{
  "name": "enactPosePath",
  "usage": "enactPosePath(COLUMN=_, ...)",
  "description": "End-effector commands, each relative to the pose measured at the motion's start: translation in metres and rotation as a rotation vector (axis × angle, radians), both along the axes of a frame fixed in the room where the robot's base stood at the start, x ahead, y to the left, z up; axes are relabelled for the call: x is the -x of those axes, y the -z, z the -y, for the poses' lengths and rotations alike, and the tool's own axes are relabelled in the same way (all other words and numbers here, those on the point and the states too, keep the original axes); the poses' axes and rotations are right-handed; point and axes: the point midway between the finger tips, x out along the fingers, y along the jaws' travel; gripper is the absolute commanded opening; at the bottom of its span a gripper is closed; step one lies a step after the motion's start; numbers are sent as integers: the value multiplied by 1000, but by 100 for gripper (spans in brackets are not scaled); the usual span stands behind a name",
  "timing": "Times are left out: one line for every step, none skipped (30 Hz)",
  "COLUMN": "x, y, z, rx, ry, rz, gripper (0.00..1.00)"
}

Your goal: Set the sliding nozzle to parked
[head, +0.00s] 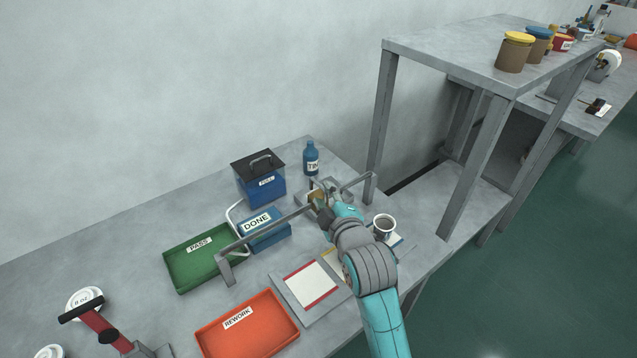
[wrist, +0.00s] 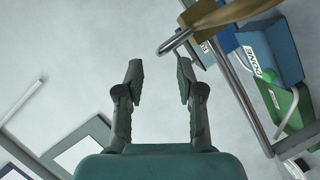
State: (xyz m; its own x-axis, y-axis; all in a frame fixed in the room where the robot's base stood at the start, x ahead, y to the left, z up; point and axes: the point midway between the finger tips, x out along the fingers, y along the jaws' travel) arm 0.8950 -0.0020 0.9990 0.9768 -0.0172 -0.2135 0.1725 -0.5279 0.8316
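The sliding nozzle (wrist: 225,17) is a brass-brown piece at the top right of the wrist view, on a grey metal rail (wrist: 241,95). A rounded rod end (wrist: 172,44) sticks out of it towards the left, close to the tip of my right-hand finger. I cannot tell whether they touch. My gripper (wrist: 158,70) is open, with nothing visible between its fingers. In the head view, my gripper (head: 324,206) is at the rail (head: 270,228) and partly hides the nozzle (head: 316,197). No parked mark is readable.
Near the rail stand a blue DONE box (head: 265,238), a green PASS tray (head: 192,268), a lidded blue bin (head: 262,188) and a blue bottle (head: 311,160). A cup (head: 384,226) stands right of my arm. An orange REWORK tray (head: 262,335) is in front.

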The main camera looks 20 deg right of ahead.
Motion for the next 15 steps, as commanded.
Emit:
enactPosePath(x=-10, y=1, z=0, rx=0, ry=1, rz=1, gripper=37)
enactPosePath(x=-15, y=3, z=0, rx=0, ry=0, rz=0, gripper=37)
enactPosePath(x=-22, y=4, z=1, rx=0, ry=0, rz=0, gripper=37)
enactPosePath(x=-27, y=5, z=1, rx=0, ry=0, rz=0, gripper=37)
enactPosePath(x=-31, y=6, z=1, rx=0, ry=0, rz=0, gripper=37)
enactPosePath(x=-37, y=7, z=1, rx=-1, ry=1, rz=1, gripper=37)
enactPosePath(x=-41, y=8, z=1, rx=-1, ry=0, rz=1, gripper=37)
enactPosePath(x=-45, y=10, z=1, rx=-1, ry=0, rz=0, gripper=37)
enactPosePath(x=-49, y=10, z=1, rx=-1, ry=0, rz=0, gripper=37)
enactPosePath(x=-52, y=11, z=1, rx=-1, ry=0, rz=0, gripper=37)
enactPosePath(x=-55, y=12, z=1, rx=-1, ry=0, rz=0, gripper=37)
enactPosePath(x=-57, y=12, z=1, rx=-1, ry=1, rz=1, gripper=37)
enactPosePath(x=-59, y=12, z=1, rx=-1, ry=0, rz=1, gripper=37)
enactPosePath(x=-60, y=13, z=1, rx=-1, ry=0, rz=1, gripper=37)
enactPosePath(x=-62, y=13, z=1, rx=-1, ry=1, rz=1, gripper=37)
